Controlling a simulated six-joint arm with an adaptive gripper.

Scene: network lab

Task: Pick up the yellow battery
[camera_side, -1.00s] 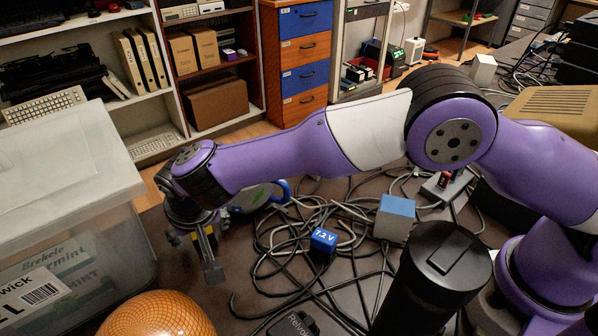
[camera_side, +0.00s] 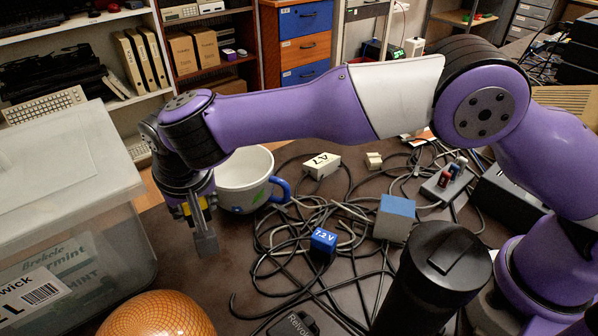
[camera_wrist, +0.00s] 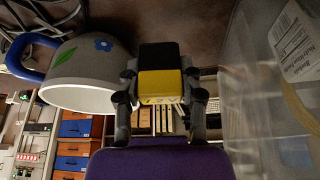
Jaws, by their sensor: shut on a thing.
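The yellow battery (camera_wrist: 160,82) has a black end and a yellow end with dark lettering. In the wrist view it sits between the two fingers of my gripper (camera_wrist: 160,95), which is shut on it. In the side view my gripper (camera_side: 200,225) hangs at the left, in front of a white mug, and a bit of the yellow battery (camera_side: 188,209) shows beside a finger. The fingers hide most of the battery there. I cannot tell exactly how far it is above the table.
The white mug (camera_side: 240,180) with a blue handle stands close behind my gripper. A clear plastic box (camera_side: 60,220) is close on the left. An orange ball-like object (camera_side: 158,318) is in front. Tangled cables, a blue 7.2 V battery (camera_side: 323,241) and a blue-topped block (camera_side: 395,218) lie to the right.

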